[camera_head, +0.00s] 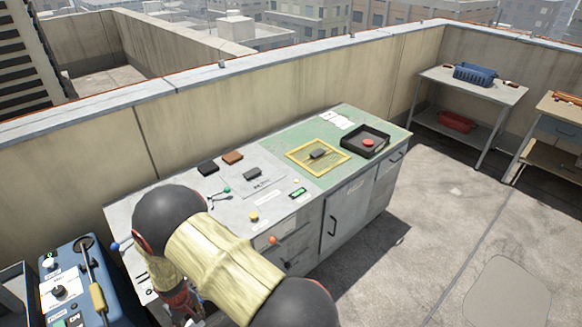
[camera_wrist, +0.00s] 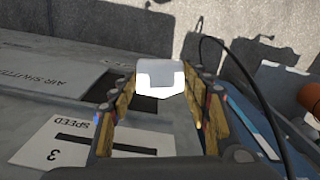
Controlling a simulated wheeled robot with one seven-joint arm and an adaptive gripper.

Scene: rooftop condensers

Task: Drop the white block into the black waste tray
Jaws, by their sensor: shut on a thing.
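My gripper (camera_wrist: 160,88) is shut on the white block (camera_wrist: 160,76), which sits between the fingertips in the wrist view. In the head view my gripper (camera_head: 182,302) is low at the near left end of the bench, partly hidden by my arm, and the block cannot be made out there. The black waste tray (camera_head: 349,141) stands on the green far right part of the bench, well away from my gripper. A round red thing lies in the tray.
The bench (camera_head: 228,204) carries a yellow frame (camera_head: 292,157) with a dark block, brown and black blocks, and several knobs and levers. A blue control box (camera_head: 60,262) stands at left. In the wrist view, a black cable (camera_wrist: 243,75) runs beside the right finger.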

